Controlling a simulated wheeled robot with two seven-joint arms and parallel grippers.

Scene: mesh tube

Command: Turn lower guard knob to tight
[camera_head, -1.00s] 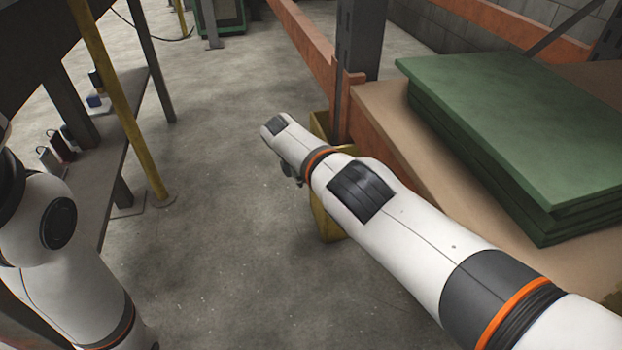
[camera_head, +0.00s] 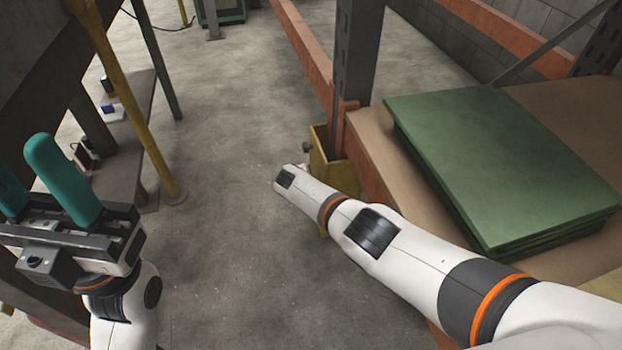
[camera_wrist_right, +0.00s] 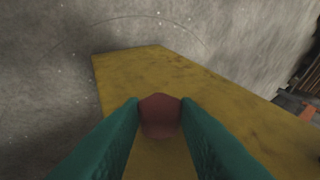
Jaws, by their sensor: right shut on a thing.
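In the right wrist view, a dull red knob (camera_wrist_right: 160,120) sits between the teal fingertips of my right gripper (camera_wrist_right: 162,104). The fingers are shut on its two sides, in front of a flat yellow guard (camera_wrist_right: 190,80). In the head view the yellow guard (camera_head: 320,158) stands at the foot of the dark post, with a small dark knob (camera_head: 307,147) on its left side. My right arm hides the guard's lower part and my right gripper there. My left gripper (camera_head: 24,165) is at the left edge, empty, its teal fingers apart. The knob's turn setting cannot be read.
Green boards (camera_head: 510,160) lie stacked on a brown shelf (camera_head: 375,140) at right. A dark rack post (camera_head: 357,60) and orange beams stand behind the guard. A yellow post (camera_head: 130,110) and a low shelf with small items are at left. The floor between is clear.

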